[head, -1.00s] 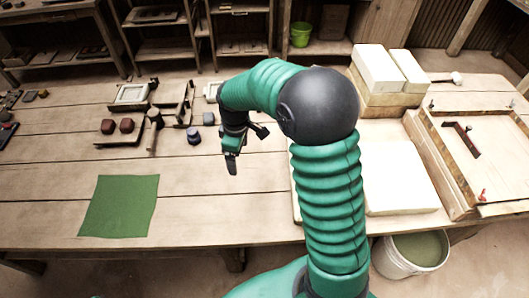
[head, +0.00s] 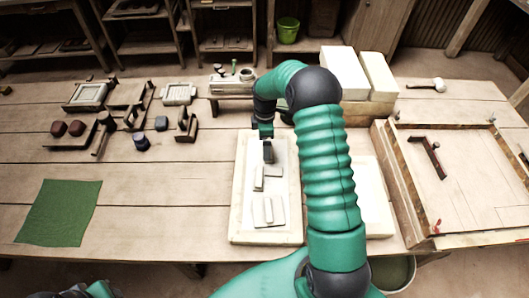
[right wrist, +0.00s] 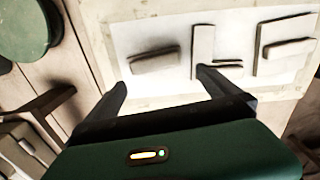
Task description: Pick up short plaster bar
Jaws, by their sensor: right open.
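Several flat pale plaster pieces lie on a white board (head: 240,215). In the right wrist view, a short bar (right wrist: 155,60) lies alone just beyond the open fingertips of my right gripper (right wrist: 163,85). Right of it, a long bar (right wrist: 203,48) and a small bar (right wrist: 228,64) form an L. In the head view, my right gripper (head: 267,152) hangs over the far part of the board and seems to hide the lone bar. The long bar (head: 258,178) and small bar (head: 272,171) lie nearer.
More flat pieces (head: 264,212) lie on the near part of the board. White blocks (head: 345,72) are stacked behind right. A wooden frame (head: 395,185) with a dark tool (head: 428,157) stands right. A green cloth (head: 60,212) and small tools lie left.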

